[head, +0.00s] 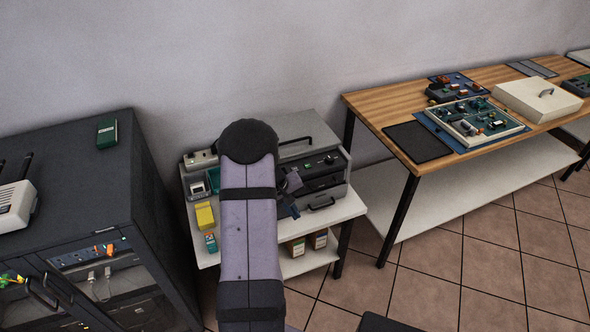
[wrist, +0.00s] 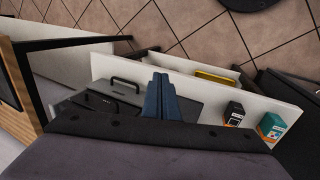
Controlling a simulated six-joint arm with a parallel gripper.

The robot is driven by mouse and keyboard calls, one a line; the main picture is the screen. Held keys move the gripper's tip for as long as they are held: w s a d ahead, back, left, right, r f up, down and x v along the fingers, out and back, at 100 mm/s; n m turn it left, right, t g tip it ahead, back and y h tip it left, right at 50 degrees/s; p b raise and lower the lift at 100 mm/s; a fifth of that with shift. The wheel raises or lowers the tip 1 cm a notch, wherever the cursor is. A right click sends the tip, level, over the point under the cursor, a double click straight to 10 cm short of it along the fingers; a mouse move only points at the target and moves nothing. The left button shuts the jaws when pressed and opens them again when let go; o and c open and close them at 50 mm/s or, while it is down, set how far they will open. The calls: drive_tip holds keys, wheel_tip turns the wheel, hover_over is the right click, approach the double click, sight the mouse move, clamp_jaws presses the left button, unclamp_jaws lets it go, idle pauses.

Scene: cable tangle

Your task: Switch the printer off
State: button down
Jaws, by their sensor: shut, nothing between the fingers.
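A grey machine with a dark front panel (head: 325,170), which looks like the printer, stands on a white stand. A small green light and dark knobs show on its front, but I cannot tell which part is the power switch. My gripper (head: 293,210) is in front of the machine's left part, and my arm hides some of that side. In the wrist view my gripper (wrist: 160,96) is shut and empty, its blue fingers together beside the machine's dark handles (wrist: 127,83). I cannot tell whether the fingertips touch the machine.
The white stand (head: 345,208) also carries a yellow box (head: 205,215) and small boxes. A dark cabinet (head: 95,195) is at left. A wooden workbench (head: 390,103) with trays is at right. Tiled floor (head: 455,265) in front is mostly clear.

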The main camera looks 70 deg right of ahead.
drive_tip(key=w+d+r+t+h, duration=0.1)
drive_tip(key=w+d+r+h, duration=0.2)
drive_tip(key=d+r, duration=0.3)
drive_tip(key=w+d+r+t+h, duration=0.1)
drive_tip(key=w+d+r+h, duration=0.2)
drive_tip(key=d+r, duration=0.4)
drive_tip(key=w+d, duration=0.1)
drive_tip(key=d, duration=0.3)
drive_tip(key=shift+w+m, duration=0.25)
drive_tip(key=shift+m, duration=0.15)
drive_tip(key=shift+d, duration=0.1)
drive_tip(key=shift+f, duration=0.1)
wheel_tip(320, 180, down, 7)
drive_tip(key=b, duration=0.4)
drive_tip(key=shift+f+b, duration=0.1)
drive_tip(key=shift+b, duration=0.25)
drive_tip(key=shift+f+b, duration=0.75)
drive_tip(key=shift+b, duration=0.25)
